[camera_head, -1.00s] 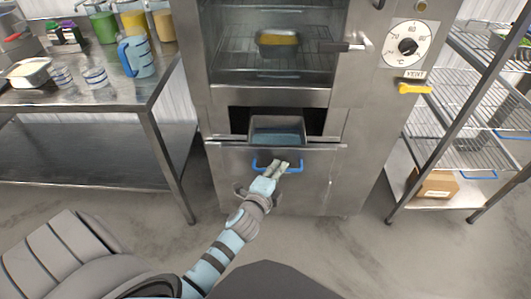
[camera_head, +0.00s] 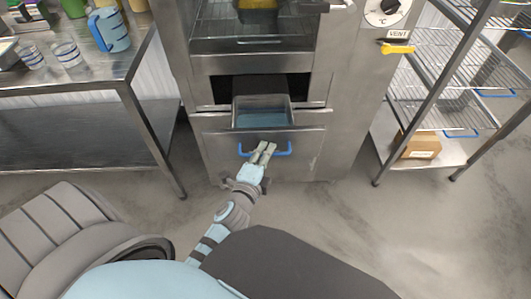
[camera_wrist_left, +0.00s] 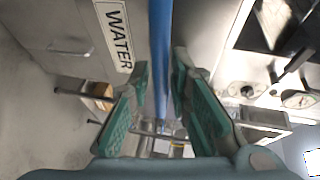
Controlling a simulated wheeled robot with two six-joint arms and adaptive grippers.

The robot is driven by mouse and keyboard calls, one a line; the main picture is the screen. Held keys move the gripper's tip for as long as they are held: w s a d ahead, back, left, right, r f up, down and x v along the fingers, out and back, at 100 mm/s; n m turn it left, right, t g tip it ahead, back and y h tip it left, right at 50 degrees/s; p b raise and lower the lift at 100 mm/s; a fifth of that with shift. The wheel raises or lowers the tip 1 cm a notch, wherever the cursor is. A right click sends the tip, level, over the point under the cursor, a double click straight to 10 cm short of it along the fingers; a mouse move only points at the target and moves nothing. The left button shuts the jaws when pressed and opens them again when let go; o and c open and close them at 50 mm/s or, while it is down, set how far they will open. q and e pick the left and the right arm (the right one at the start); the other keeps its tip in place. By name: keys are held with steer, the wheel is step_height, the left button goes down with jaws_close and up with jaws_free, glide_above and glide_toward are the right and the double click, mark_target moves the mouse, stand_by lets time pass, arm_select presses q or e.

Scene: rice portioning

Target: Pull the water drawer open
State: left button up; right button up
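The water drawer (camera_head: 222,147) is in the lower steel cabinet and stands partly out. A metal pan with bluish water (camera_head: 262,119) shows behind its front. A blue bar handle (camera_head: 283,153) runs across the drawer front; it also shows in the left wrist view (camera_wrist_left: 160,50), between my fingers. A "WATER" label (camera_wrist_left: 116,35) shows beside it there. My left gripper (camera_head: 263,152) is at the middle of the handle, its fingers close on both sides of the bar, shut on it. My right gripper is not in view.
A steel table (camera_head: 82,80) with a blue-handled jug (camera_head: 112,30) and cups stands at left. A wire shelf (camera_head: 425,80) with a cardboard box (camera_head: 419,145) stands at right. A yellow handle (camera_head: 397,49) sticks out from the cabinet. The floor in front is clear.

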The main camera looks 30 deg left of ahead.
arm_select(q)
steer(key=v, duration=1.2)
steer(key=shift+r, duration=0.1)
